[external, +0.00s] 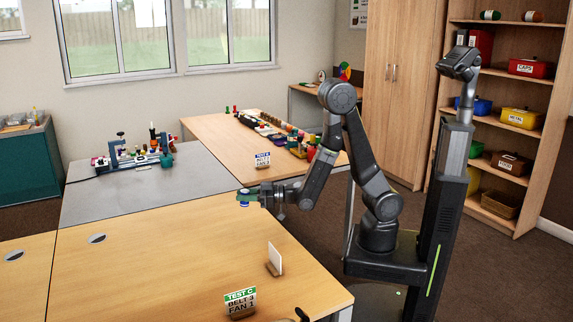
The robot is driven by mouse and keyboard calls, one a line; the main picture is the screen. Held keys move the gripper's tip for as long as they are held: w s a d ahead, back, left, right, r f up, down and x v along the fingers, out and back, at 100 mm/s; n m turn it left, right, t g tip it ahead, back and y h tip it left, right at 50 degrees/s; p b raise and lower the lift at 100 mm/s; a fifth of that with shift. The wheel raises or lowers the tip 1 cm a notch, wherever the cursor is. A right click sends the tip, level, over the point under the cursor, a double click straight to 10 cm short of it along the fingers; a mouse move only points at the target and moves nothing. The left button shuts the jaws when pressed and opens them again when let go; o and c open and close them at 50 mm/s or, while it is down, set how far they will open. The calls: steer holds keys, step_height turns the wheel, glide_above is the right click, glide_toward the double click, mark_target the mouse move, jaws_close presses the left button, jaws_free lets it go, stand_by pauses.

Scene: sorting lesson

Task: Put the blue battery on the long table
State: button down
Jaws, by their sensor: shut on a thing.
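My gripper (246,195) reaches out to the left over the near edge of the grey-topped table and the front wooden table. It is shut on a small blue thing, the blue battery (244,205), whose lower part shows below the fingers. The battery appears held above the surface; its exact height is hard to tell. A long wooden table (205,130) stands behind, with a row of small items along its right side. The front wooden table (150,265) is also long and mostly bare. The picture does not settle which one is called the long table.
The grey table (130,190) carries a cluster of tools and small items (135,152) at its back. A sign (262,160) stands on the back table. A green-topped sign (240,303) and a white card (274,259) stand on the front table. Shelves (505,120) hold bins at right.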

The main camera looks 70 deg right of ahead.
steer(key=s+a+n+g+y+b, duration=0.2)
steer(key=s+a+n+y+b, duration=0.1)
steer(key=s+b, duration=0.5)
steer(key=shift+s+a+f+y, duration=0.25)
steer(key=shift+s+a+y, duration=0.35)
steer(key=shift+s+a, duration=0.55)
steer(key=shift+w+a, duration=0.15)
steer(key=shift+w, duration=0.05)
steer(key=shift+f+b, duration=2.2)
steer(key=shift+f, duration=2.65)
steer(key=shift+f+b, duration=0.2)
steer(key=shift+b, duration=0.1)
steer(key=c, duration=1.1)
jaws_free()
steer(key=shift+r+p, duration=0.15)
steer(key=shift+p, duration=0.45)
steer(key=shift+o, duration=0.4)
steer(key=shift+b+v, duration=0.3)
steer(key=shift+v, duration=2.2)
